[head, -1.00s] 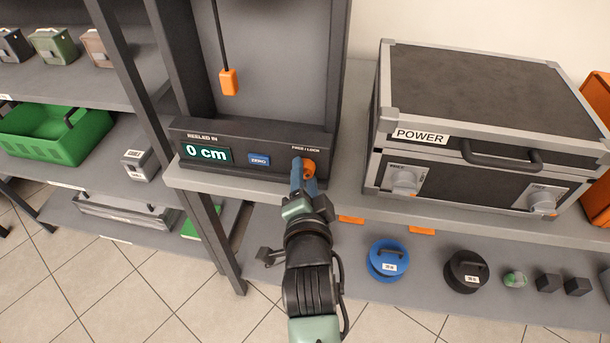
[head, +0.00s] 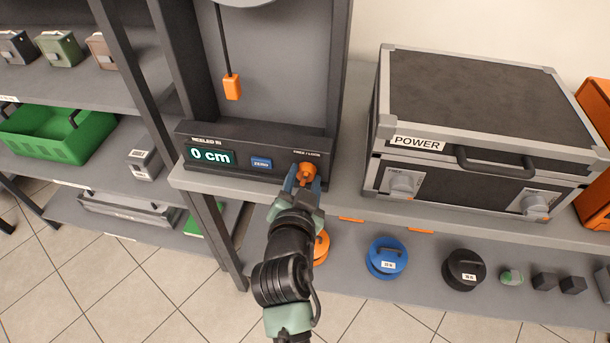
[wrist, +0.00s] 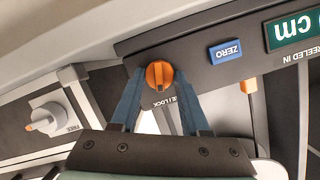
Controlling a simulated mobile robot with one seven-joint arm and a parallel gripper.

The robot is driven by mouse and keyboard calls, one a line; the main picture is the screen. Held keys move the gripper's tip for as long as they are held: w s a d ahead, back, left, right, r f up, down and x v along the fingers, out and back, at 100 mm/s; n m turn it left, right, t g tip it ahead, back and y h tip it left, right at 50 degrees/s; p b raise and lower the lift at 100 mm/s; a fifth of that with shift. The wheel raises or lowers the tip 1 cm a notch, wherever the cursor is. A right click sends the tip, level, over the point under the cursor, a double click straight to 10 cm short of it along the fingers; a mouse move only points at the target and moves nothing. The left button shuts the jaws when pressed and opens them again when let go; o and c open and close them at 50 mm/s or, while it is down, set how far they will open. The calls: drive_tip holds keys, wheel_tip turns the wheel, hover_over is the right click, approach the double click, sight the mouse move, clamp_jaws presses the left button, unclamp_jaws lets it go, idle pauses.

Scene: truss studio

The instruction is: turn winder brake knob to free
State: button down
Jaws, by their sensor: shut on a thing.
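The winder brake knob (head: 306,173) is orange and sits at the right end of the winder's dark front panel (head: 285,152), under a FREE / LOCK label. My gripper (head: 302,184) has its blue fingers at the knob and is shut on it. In the wrist view my gripper (wrist: 160,84) has one finger on each side of the knob (wrist: 159,74). The label is partly hidden there, so I cannot tell which setting the knob points to. The display (head: 210,156) reads 0 cm, and a blue ZERO button (head: 261,163) is beside it.
An orange block (head: 232,88) hangs on a dark line above the panel. A POWER case (head: 470,150) with grey knobs stands to the right. Orange, blue (head: 386,258) and black (head: 465,270) discs lie on the lower shelf. A green bin (head: 55,133) is at left.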

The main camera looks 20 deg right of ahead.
drive_tip(key=n+h, duration=0.1)
drive_tip(key=n, duration=0.1)
drive_tip(key=n+g+h+b, duration=0.1)
drive_tip(key=n, duration=0.1)
drive_tip(key=shift+w+a+f+n, duration=0.1)
drive_tip(key=shift+w+a+n, duration=0.1)
drive_tip(key=shift+n, duration=0.2)
drive_tip(key=n+g+h+b, duration=0.1)
drive_tip(key=n+h, duration=0.1)
drive_tip(key=n, duration=0.1)
drive_tip(key=shift+f+n, duration=0.1)
drive_tip(key=shift+n, duration=0.2)
idle(0.4)
drive_tip(key=shift+c, duration=2)
unclamp_jaws()
drive_tip(key=shift+a, duration=0.1)
drive_tip(key=v, duration=1.3)
